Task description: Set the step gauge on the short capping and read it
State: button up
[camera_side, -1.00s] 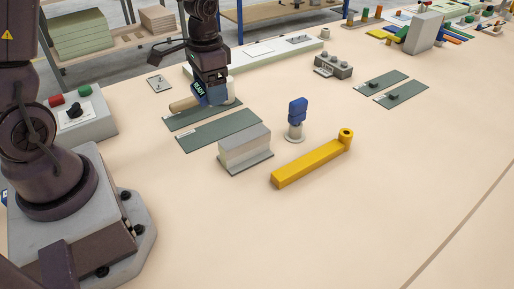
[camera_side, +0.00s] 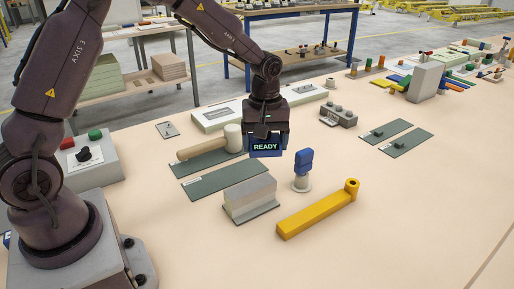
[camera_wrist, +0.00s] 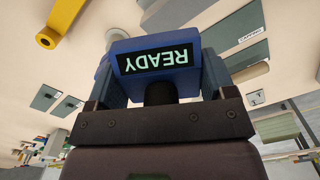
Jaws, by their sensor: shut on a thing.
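My gripper (camera_side: 267,138) is shut on the blue step gauge (camera_side: 266,150), whose screen reads READY. In the wrist view the gauge (camera_wrist: 158,58) sits between both fingers. It hangs in the air above the table, behind the blue-topped post and right of the mallet. A short grey block (camera_side: 250,197) on a thin dark base stands in front of it, to the left; it may be the short capping, but I cannot tell for sure. The gauge appears apart from everything below. Its underside is hidden.
A yellow bar (camera_side: 315,212) and a blue-topped post (camera_side: 303,170) stand near the block. A mallet (camera_side: 203,149) lies by two dark green panels (camera_side: 222,181). A knobbed grey fixture (camera_side: 338,116) is behind right. The front table is clear.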

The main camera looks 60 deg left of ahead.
aim_at(266, 181)
jog(key=n, duration=0.2)
jog(key=w+n, duration=0.1)
jog(key=shift+a+r+n, duration=0.2)
jog(key=shift+r+n, duration=0.1)
jog(key=shift+n, duration=1.1)
jog(key=shift+f, duration=4.5)
jog(key=shift+f, duration=0.65)
jog(key=o, duration=1.1)
jog(key=shift+o, duration=0.2)
jog(key=shift+r, duration=4)
